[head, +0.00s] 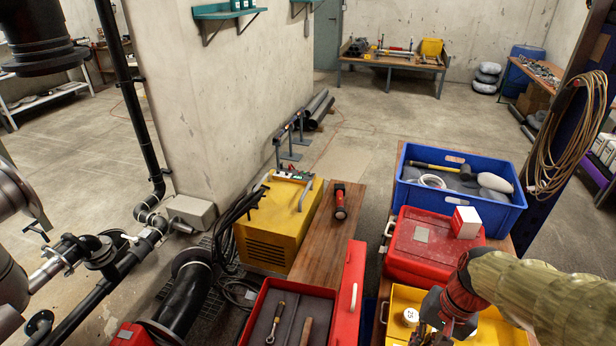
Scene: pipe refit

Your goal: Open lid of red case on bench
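A red case (420,248) with a shut lid stands at the lower right, with a grey patch on the lid. A small white and red box (467,222) rests on the right part of that lid. A second red case (258,312) at the bottom centre has its lid (350,285) standing up at its right side. Tools lie in its grey interior. My gripper (432,336) is at the bottom edge, over the yellow bin and just nearer to me than the shut red case. Its fingertips are too small and dark to tell whether they are open.
A blue crate (408,190) with a hammer and other items stands behind the shut case. A yellow bin (510,333) is in front of it. A yellow machine (262,250) and a red-black tool (340,203) are on the left. Bare wooden bench top (325,250) lies between.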

